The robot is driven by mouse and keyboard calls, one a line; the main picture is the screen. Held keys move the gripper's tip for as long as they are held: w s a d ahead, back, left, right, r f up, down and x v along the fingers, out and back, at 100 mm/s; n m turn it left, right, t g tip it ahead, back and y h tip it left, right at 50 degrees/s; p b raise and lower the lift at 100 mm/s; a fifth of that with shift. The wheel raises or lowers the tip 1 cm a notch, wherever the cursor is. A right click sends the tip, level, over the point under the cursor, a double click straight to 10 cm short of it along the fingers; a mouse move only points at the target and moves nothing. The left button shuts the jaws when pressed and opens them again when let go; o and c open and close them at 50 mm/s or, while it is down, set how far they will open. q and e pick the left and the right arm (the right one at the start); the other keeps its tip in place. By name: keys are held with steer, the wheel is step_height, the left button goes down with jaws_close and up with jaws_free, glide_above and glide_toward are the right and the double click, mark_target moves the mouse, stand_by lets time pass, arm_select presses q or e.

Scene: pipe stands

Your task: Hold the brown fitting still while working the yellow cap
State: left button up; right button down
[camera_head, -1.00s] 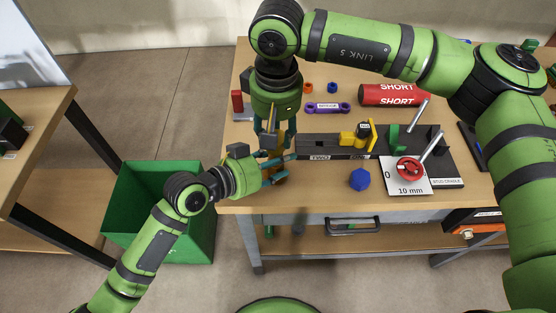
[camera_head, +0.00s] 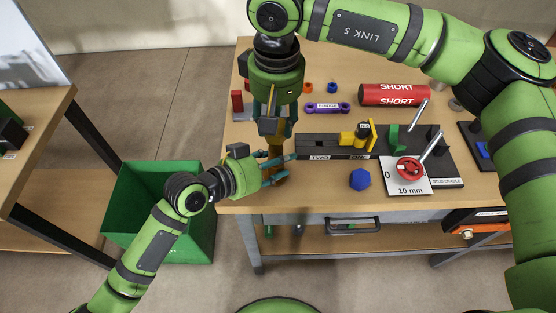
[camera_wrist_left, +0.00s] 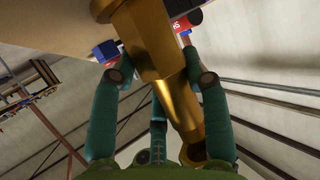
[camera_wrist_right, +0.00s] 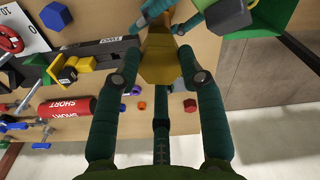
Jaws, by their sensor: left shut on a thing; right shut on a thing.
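The brown fitting (camera_head: 277,174) stands near the table's front-left corner. My left gripper (camera_head: 274,171) reaches it from the left and is shut on it; in the left wrist view the golden-brown body (camera_wrist_left: 176,100) passes between the fingers. My right gripper (camera_head: 275,138) comes down from above and is shut. In the right wrist view its fingers close around a golden-yellow hexagonal piece (camera_wrist_right: 160,62), which looks like the yellow cap, with the browner fitting beyond it. The fingers hide most of this joint in the head view, and the colours are close.
A dark rack (camera_head: 330,152) with a yellow piece (camera_head: 350,138) stands to the right. A blue block (camera_head: 360,179), a dial plate with a red wheel (camera_head: 409,170) and a red cylinder (camera_head: 394,95) are also on the table. A green bin (camera_head: 160,225) stands on the floor at left.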

arm_select(q)
steer(key=shift+s+f, duration=0.15)
steer(key=shift+f, duration=0.3)
arm_select(e)
steer(key=shift+r, duration=1.05)
arm_select(q)
steer(key=o, duration=1.3)
steer(key=shift+o, duration=0.2)
steer(key=shift+r, duration=0.1)
arm_select(e)
steer(key=shift+w+f, duration=0.1)
steer(key=shift+w, duration=0.05)
arm_select(q)
steer(key=shift+w+r, duration=0.1)
steer(key=shift+w, duration=0.1)
steer(key=v, duration=1.2)
